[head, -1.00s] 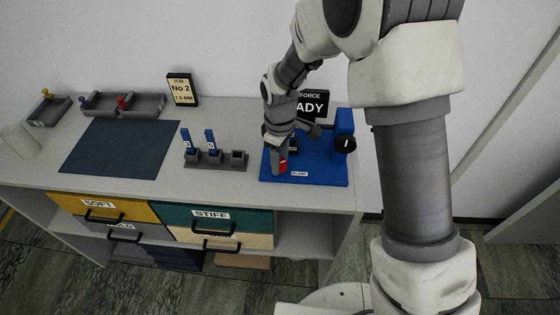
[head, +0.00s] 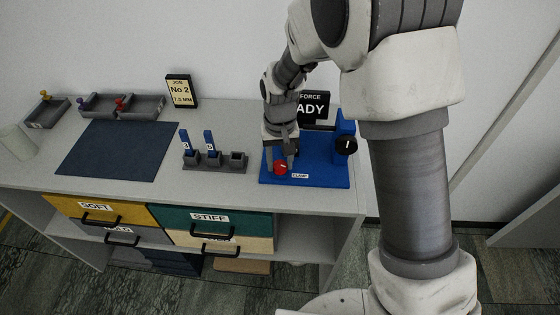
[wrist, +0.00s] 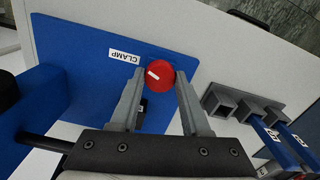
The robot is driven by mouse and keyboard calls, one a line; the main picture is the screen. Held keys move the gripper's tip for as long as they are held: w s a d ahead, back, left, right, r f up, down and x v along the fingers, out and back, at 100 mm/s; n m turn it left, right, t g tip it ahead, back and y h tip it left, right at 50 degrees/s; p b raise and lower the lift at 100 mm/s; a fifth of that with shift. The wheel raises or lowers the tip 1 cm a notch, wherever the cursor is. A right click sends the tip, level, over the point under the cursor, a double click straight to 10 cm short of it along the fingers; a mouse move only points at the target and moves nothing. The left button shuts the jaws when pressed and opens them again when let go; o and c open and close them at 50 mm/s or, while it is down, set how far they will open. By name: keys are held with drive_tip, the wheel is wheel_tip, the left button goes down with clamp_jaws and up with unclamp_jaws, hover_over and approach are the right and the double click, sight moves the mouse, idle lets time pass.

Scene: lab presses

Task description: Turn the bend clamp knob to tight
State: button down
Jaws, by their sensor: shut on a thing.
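The red clamp knob (wrist: 160,75) with a white pointer line sits on the blue press base, beside the CLAMP label (wrist: 124,56). In the head view the knob (head: 281,168) is at the front left of the blue press (head: 325,177). My gripper (wrist: 160,82) points down with its two grey fingers on either side of the knob, shut on it. In the wrist view the pointer line slants toward the upper left. The press's black side knob (head: 346,146) is at the right.
A grey rack (head: 216,163) with two blue strips stands just left of the press. A dark mat (head: 118,150) and small trays lie farther left. The READY display (head: 314,106) stands behind the press. Drawers are below the counter.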

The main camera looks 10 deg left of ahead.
sight(280, 165)
drive_tip(key=m, duration=0.6)
drive_tip(key=shift+r+p, duration=0.15)
drive_tip(key=shift+p, duration=0.2)
drive_tip(key=m+p, duration=0.1)
drive_tip(key=m, duration=0.4)
drive_tip(key=shift+m, duration=0.4)
drive_tip(key=shift+c, duration=1.9)
unclamp_jaws()
wheel_tip(280, 165, up, 17)
drive_tip(key=p, duration=0.1)
drive_tip(key=shift+p, duration=0.3)
drive_tip(key=shift+r, duration=0.15)
